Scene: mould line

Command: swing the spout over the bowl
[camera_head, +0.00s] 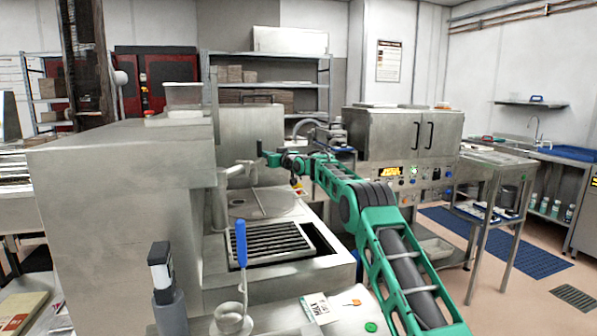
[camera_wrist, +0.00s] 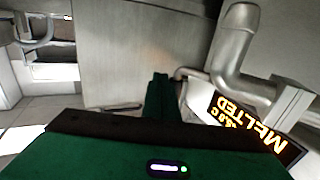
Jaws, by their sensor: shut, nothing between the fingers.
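The spout (camera_head: 240,170) is a bent grey metal pipe on the tall steel machine at left centre. In the wrist view a thick bent pipe, probably the spout (camera_wrist: 236,45), fills the upper right. A wide round metal shape, probably the bowl (camera_head: 258,205), lies below the spout behind the dark grate; its inside cannot be made out. My gripper (camera_head: 268,157) is at the far end of my green arm, just right of the spout. In the wrist view my gripper (camera_wrist: 158,88) is shut and empty, its tip left of the pipe, apparently without contact.
A dark grate (camera_head: 265,243) lies in front of the round shape. A blue-handled tool (camera_head: 241,243) stands upright in front. A steel cabinet (camera_head: 400,140) stands behind my arm.

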